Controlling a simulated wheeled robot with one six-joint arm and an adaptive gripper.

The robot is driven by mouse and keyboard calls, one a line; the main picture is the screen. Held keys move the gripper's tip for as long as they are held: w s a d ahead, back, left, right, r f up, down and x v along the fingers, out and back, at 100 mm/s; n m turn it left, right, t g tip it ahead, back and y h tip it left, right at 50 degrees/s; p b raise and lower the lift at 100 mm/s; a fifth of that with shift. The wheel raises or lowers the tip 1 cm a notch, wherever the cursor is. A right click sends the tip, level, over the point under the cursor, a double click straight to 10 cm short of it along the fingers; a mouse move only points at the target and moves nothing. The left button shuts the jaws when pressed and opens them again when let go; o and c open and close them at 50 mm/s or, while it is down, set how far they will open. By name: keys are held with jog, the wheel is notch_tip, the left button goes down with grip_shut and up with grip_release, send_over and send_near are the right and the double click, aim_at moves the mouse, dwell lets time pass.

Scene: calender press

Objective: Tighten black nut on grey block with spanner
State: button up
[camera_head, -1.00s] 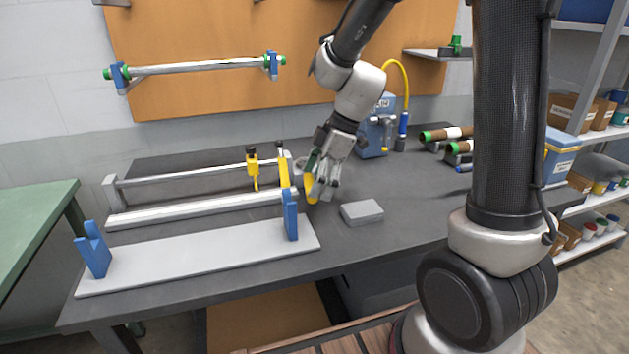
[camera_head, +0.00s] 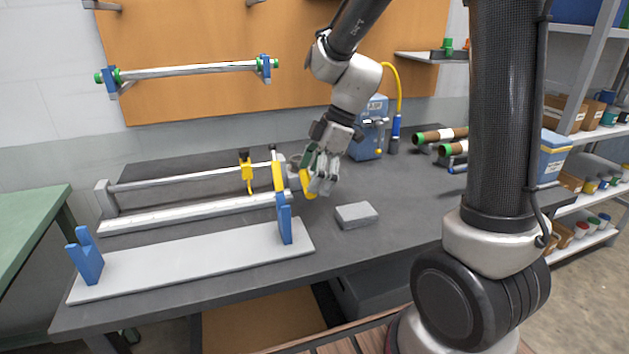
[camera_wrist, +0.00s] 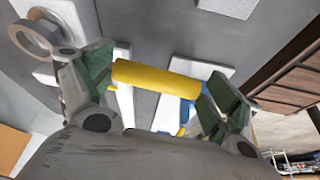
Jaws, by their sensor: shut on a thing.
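My gripper (camera_head: 320,180) is above the dark bench, just right of the near end of the press frame. In the wrist view my gripper (camera_wrist: 160,82) is shut on a yellow handle (camera_wrist: 157,79), which lies crosswise between the green finger pads. The handle also shows in the head view (camera_head: 307,184); I take it for the spanner's. The spanner's jaw end cannot be made out. A light grey block (camera_head: 356,215) lies flat on the bench, right of and below my gripper, apart from it. I cannot make out the black nut.
A yellow clamp (camera_head: 246,172) and a yellow upright (camera_head: 278,177) stand at the long press frame (camera_head: 180,213). A grey plate (camera_head: 190,265) with blue V-supports lies in front. A blue machine (camera_head: 367,140) stands behind my gripper. The bench right of the block is clear.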

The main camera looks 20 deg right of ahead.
jog(key=shift+r, duration=1.55)
